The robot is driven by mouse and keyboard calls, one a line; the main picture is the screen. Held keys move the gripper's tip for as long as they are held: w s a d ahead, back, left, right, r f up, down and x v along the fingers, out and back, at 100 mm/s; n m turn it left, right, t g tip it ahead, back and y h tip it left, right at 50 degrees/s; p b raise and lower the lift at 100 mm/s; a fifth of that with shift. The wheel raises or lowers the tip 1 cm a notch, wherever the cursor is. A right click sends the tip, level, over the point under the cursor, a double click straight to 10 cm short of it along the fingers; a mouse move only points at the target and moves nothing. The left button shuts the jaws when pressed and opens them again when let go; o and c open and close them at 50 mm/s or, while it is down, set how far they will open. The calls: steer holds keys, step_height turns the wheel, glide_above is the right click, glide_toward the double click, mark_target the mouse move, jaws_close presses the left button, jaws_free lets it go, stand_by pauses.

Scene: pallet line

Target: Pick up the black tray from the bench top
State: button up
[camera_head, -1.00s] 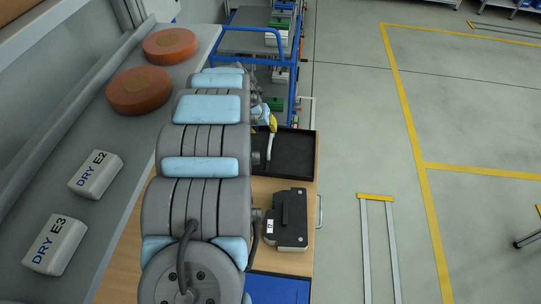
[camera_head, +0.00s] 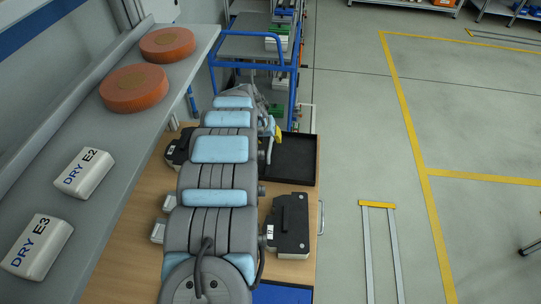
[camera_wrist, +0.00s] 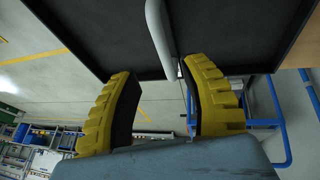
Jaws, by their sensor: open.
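The black tray (camera_head: 298,158) lies flat on the wooden bench top (camera_head: 135,250), near its right edge, beyond a black device. My gripper (camera_head: 276,134) is at the tray's left side, with a yellow finger showing; my arm hides part of the area. In the wrist view the dark tray (camera_wrist: 235,28) fills the top, and my gripper (camera_wrist: 161,72) is open below its edge. A grey bar (camera_wrist: 158,32), seemingly a tray handle, runs down between the yellow fingers. I cannot tell whether either finger touches it.
A black device (camera_head: 290,222) sits nearer on the bench, and a blue item (camera_head: 280,293) lies at the bottom. A grey shelf (camera_head: 115,160) at left holds two orange discs and two DRY boxes. A blue trolley (camera_head: 250,45) stands beyond the bench. The floor at right is largely clear.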

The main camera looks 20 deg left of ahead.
mark_target(270, 144)
steer(key=shift+s+a+b+x, duration=0.15)
steer(key=shift+b+x, duration=0.2)
steer(key=shift+x, duration=0.6)
steer(key=shift+s+a+b+x, duration=0.15)
steer(key=shift+b+x, duration=0.2)
steer(key=shift+x, duration=0.6)
steer(key=b+x, duration=0.2)
steer(key=b, duration=0.1)
steer(key=shift+r, duration=0.1)
steer(key=shift+b, duration=0.3)
jaws_close()
